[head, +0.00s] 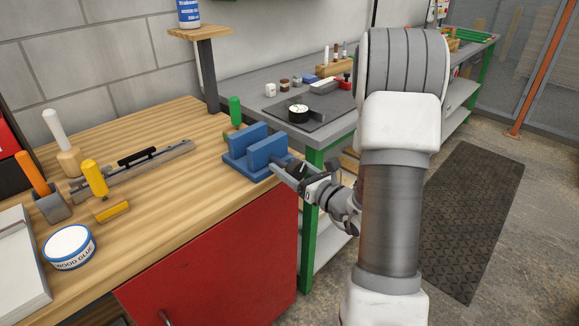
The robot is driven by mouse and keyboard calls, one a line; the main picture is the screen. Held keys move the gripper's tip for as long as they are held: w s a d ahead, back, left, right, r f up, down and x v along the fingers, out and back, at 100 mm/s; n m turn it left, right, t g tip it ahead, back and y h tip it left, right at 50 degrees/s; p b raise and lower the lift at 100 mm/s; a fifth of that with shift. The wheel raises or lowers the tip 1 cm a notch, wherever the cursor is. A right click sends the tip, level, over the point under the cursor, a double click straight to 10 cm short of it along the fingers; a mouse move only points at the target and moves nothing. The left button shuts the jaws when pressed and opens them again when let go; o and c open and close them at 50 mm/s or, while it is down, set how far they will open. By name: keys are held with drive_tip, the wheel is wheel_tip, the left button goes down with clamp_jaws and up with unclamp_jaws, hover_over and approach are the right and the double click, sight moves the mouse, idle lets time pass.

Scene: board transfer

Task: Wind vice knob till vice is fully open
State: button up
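The blue vice (250,162) sits on the right end of the wooden workbench, near its corner. Its two upright jaw plates stand apart with a visible gap between them. My gripper (288,172) is at the right side of the vice, with its fingers pointing left towards it. The fingers reach the area where a knob would sit, but no knob can be made out; the fingers and wrist cover that spot. I cannot tell whether the fingers are open, shut or touching the vice.
The wooden bench (175,225) holds a metal clamp bar (135,172), a wood glue tin (69,246) and several handled tools on the left. A green-handled tool (235,110) stands behind the vice. A grey table (240,92) with small items is beyond. Rubber matting (465,215) lies right.

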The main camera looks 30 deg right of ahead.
drive_tip(key=c, duration=0.8)
drive_tip(key=shift+d, duration=0.1)
drive_tip(key=shift+f+n+b, duration=0.1)
drive_tip(key=shift+n+b, duration=0.2)
drive_tip(key=shift+b, duration=0.25)
drive_tip(key=n+b, duration=0.2)
drive_tip(key=b, duration=0.1)
drive_tip(key=shift+f+b, duration=0.1)
drive_tip(key=shift+b, duration=0.2)
drive_tip(key=n+b, duration=0.3)
drive_tip(key=shift+t, duration=0.3)
drive_tip(key=shift+r+n+b, duration=0.25)
drive_tip(key=shift+n+b, duration=0.35)
drive_tip(key=shift+b, duration=0.15)
drive_tip(key=shift+r, duration=0.1)
drive_tip(key=o, duration=1.3)
